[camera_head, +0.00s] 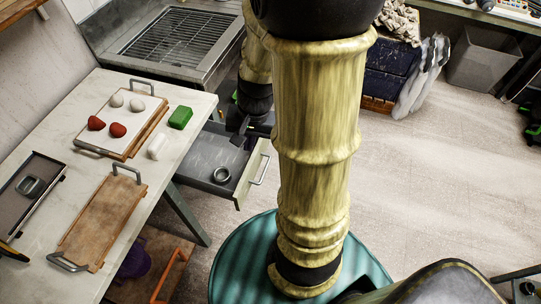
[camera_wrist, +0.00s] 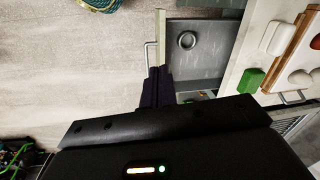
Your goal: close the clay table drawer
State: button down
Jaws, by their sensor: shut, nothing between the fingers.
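The clay table drawer (camera_head: 200,172) is pulled out to the right from under the white-topped clay table (camera_head: 190,93). Its pale front carries a metal bar handle (camera_head: 262,169). A small round metal ring or cup (camera_head: 221,175) lies in the drawer. In the wrist view the grey drawer (camera_wrist: 205,65) shows at the top, with its handle (camera_wrist: 149,57) on the left and the round item (camera_wrist: 187,40) inside. My gripper (camera_head: 238,140) is shut and empty at the drawer's far front corner. In the wrist view its fingertips (camera_wrist: 159,70) overlap that corner; I cannot tell whether they touch.
A board (camera_head: 108,143) with red and white clay lumps, a green block (camera_head: 180,117), a white block (camera_head: 157,146) and a wooden tray (camera_head: 105,215) are on the table. A metal sink unit (camera_head: 175,42) stands behind.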

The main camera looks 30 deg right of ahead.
jog(key=w+d+f+m+t+y+b, duration=0.2)
jog(key=d+f+m+t+y+b, duration=0.2)
jog(key=d+f+m+b, duration=1)
jog(key=d+f+m+t, duration=0.2)
jog(key=d+f+m, duration=0.3)
jog(key=d+m, duration=0.1)
jog(key=shift+d+f+m, duration=0.2)
jog(key=shift+m, duration=0.1)
jog(key=shift+a+f, duration=0.1)
jog(key=w+a+f+b, duration=0.3)
jog(key=w+a+f, duration=0.3)
jog(key=w+a, duration=0.1)
jog(key=shift+w+f, duration=0.4)
jog(key=shift+w, duration=0.45)
jog(key=shift+d, duration=0.15)
